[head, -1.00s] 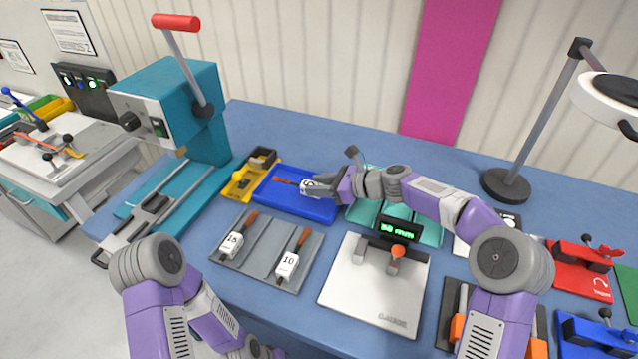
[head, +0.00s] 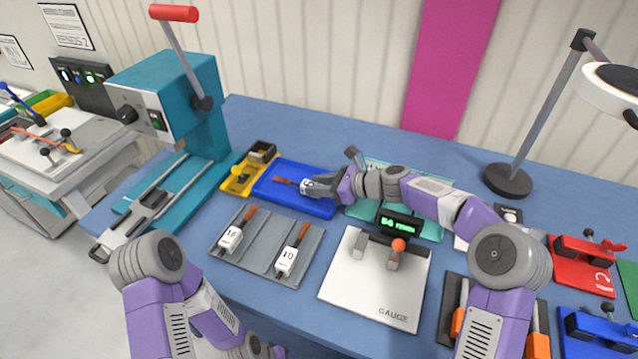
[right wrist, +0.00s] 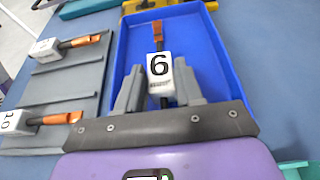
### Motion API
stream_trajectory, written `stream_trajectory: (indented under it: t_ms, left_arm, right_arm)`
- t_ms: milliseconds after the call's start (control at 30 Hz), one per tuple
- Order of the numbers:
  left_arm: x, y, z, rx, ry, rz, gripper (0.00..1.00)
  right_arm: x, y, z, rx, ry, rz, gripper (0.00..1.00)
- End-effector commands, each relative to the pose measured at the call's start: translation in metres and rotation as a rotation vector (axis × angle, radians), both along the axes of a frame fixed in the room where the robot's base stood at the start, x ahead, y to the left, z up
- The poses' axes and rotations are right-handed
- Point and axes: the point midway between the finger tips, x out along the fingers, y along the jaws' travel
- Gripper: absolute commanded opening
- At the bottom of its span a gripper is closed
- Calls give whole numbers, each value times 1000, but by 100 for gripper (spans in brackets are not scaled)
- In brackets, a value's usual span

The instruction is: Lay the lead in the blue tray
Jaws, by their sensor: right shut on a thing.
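The blue tray (head: 318,205) lies on the table behind the grey rack. It also shows in the right wrist view (right wrist: 208,62). The lead (head: 287,181) has a copper-coloured end and a white tag marked 6; it also shows in the right wrist view (right wrist: 158,38). My right gripper (head: 312,185) is over the tray and shut on the lead at its tag, as the right wrist view (right wrist: 160,88) shows. The lead is within the tray's outline; I cannot tell whether it touches the floor. My left arm is at the lower left; its gripper is not visible.
A grey rack (head: 262,258) holds two leads tagged 16 (head: 230,238) and 10 (head: 288,260). A yellow fixture (head: 240,180) stands left of the tray. A white gauge plate (head: 375,290) and a teal press (head: 165,90) stand nearby.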

Motion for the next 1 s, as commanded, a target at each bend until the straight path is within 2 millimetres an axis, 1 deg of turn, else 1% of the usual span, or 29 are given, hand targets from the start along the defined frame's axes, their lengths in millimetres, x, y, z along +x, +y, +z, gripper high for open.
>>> stream_trajectory:
  t_ms: [267, 300, 467, 767, 867, 1000]
  left_arm:
    - [0, 0, 0, 0, 0, 0, 43]
    - [0, 0, 0, 0, 0, 0, 43]
    - [0, 0, 0, 0, 0, 0, 43]
    - [0, 0, 0, 0, 0, 0, 43]
    - [0, 0, 3, 0, 0, 0, 43]
    - [0, 0, 10, 0, 0, 0, 43]
  right_arm:
    - [0, 0, 0, 1, -2, 0, 0]
    - [0, 0, 0, 1, -2, 0, 41]
    - [0, 0, -1, 1, -1, 0, 65]
    - [0, -1, -1, -1, 0, 0, 66]
    - [-3, -9, 3, 0, -1, -2, 66]
    - [-11, -29, 13, 0, -1, -4, 66]
